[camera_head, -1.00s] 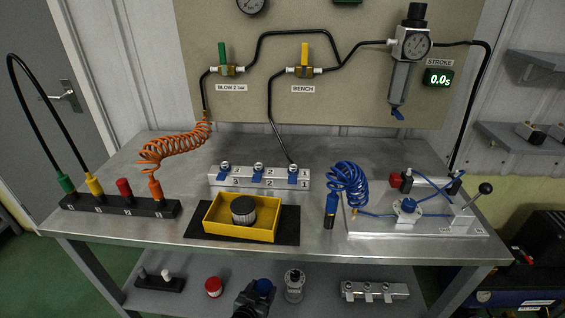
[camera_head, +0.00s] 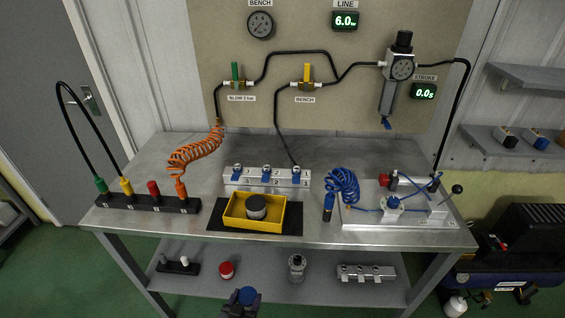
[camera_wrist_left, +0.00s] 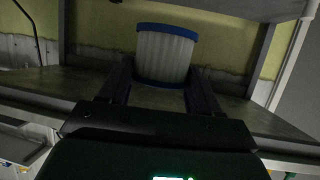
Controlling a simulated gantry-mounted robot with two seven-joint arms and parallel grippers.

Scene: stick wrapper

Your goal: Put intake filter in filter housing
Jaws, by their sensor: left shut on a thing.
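The intake filter, white and pleated with blue rims, is held upright between the fingers of my left gripper (camera_wrist_left: 158,92) in the left wrist view; its pleated side (camera_wrist_left: 163,58) faces the camera. I cannot tell for sure which part is the filter housing. A dark ribbed cylinder (camera_head: 257,204) sits in a yellow tray (camera_head: 242,221) on the bench. My right gripper is not in view.
The steel bench (camera_head: 330,237) carries a hose rack (camera_head: 150,204), a coupling block (camera_head: 240,183) and a clamp fixture (camera_head: 400,221). The lower shelf (camera_head: 325,291) holds several small parts. A black and blue compressor (camera_head: 525,240) stands at the right. Green floor is clear at left.

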